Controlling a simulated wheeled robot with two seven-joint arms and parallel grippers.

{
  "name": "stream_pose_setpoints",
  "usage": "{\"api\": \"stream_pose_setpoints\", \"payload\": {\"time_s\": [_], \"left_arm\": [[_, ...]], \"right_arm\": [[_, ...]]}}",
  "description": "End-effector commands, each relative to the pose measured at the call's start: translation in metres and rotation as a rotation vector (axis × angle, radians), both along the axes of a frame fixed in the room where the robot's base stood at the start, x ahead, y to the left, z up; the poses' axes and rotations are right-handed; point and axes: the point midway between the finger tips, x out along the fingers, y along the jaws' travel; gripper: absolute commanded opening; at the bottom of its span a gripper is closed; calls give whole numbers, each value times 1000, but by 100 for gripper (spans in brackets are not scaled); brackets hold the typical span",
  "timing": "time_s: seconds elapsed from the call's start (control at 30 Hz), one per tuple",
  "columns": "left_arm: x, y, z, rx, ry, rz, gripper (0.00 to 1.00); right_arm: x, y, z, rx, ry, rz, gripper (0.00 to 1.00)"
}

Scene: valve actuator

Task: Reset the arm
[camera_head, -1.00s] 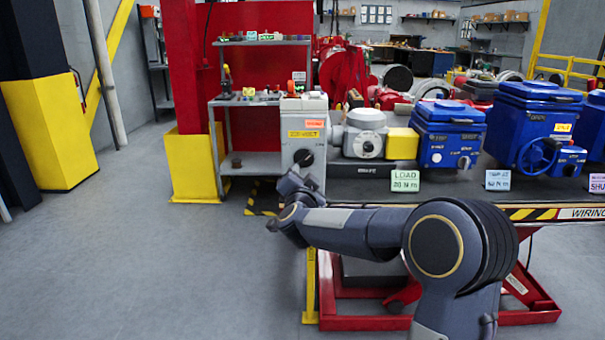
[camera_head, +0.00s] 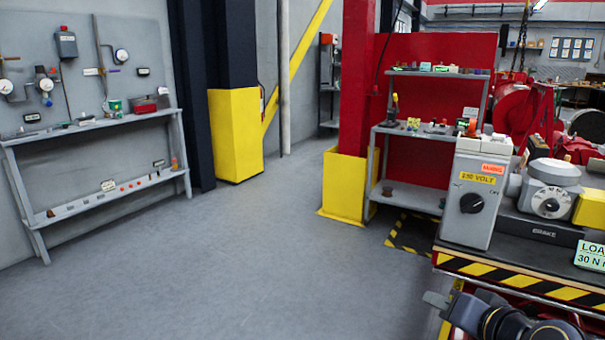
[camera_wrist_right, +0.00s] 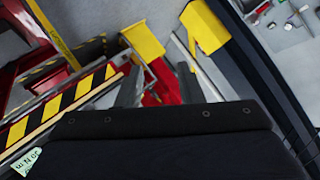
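My right arm (camera_head: 510,322) shows at the bottom right of the head view. Its gripper (camera_head: 437,300) is beside the front left corner of the bench, over the floor. In the right wrist view, the two grey fingers of this gripper (camera_wrist_right: 160,90) stand apart with nothing between them, so it is open and empty. My left arm and gripper are not in view. The grey 230 volt switch box (camera_head: 474,195) stands at the left end of the bench, with a black knob on its front.
The bench (camera_head: 520,283) has a black-and-yellow striped edge. A brake unit (camera_head: 550,192) sits beside the switch box. A grey shelf (camera_head: 408,195) and a yellow-based red post (camera_head: 345,185) stand behind. A wall rack (camera_head: 95,130) is at left. The floor (camera_head: 230,260) between is clear.

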Motion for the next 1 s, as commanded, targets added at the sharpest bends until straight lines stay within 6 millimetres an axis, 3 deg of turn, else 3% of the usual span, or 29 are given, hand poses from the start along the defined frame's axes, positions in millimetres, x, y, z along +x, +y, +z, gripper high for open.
{"api": "stream_pose_setpoints", "payload": {"time_s": [0.03,0.2,0.5,0.53,0.77,1.0], "left_arm": [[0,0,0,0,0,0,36],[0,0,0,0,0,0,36],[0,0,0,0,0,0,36],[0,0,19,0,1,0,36],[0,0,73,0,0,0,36],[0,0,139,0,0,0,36]], "right_arm": [[-29,9,-12,-16,54,51,34],[-103,30,-55,-73,238,184,34],[-203,42,-115,-161,497,301,34],[-199,41,-94,-158,491,300,34],[-197,41,-39,-155,487,300,34],[-197,42,27,-154,486,300,34]]}}
